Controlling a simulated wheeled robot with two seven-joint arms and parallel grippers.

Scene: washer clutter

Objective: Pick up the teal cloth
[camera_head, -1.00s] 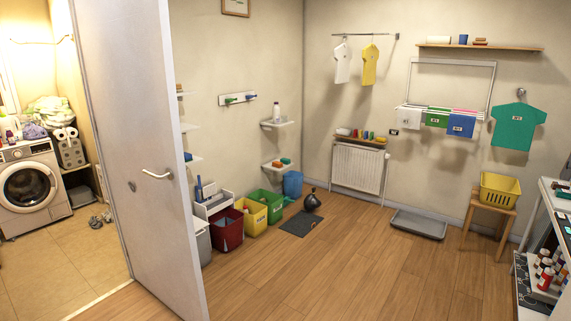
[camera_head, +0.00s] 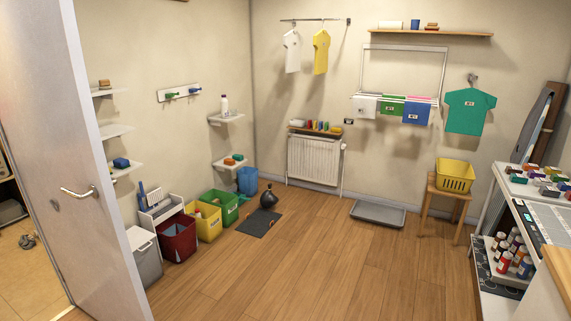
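A teal shirt-shaped cloth (camera_head: 469,111) hangs flat against the right part of the back wall, below a small hook (camera_head: 472,79). It is the only clearly teal cloth that I can make out. To its left, a wall-mounted drying rack (camera_head: 405,97) holds a white cloth (camera_head: 366,106), a green cloth (camera_head: 391,106) and a blue cloth (camera_head: 417,113), with some pink behind them. Neither of my grippers is in view.
A wooden stool (camera_head: 443,203) with a yellow basket (camera_head: 454,175) stands below the teal cloth. A grey tray (camera_head: 378,214) lies left of it. A loaded shelf unit (camera_head: 487,268) stands at right, an open door (camera_head: 85,150) at left. The middle wood floor is clear.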

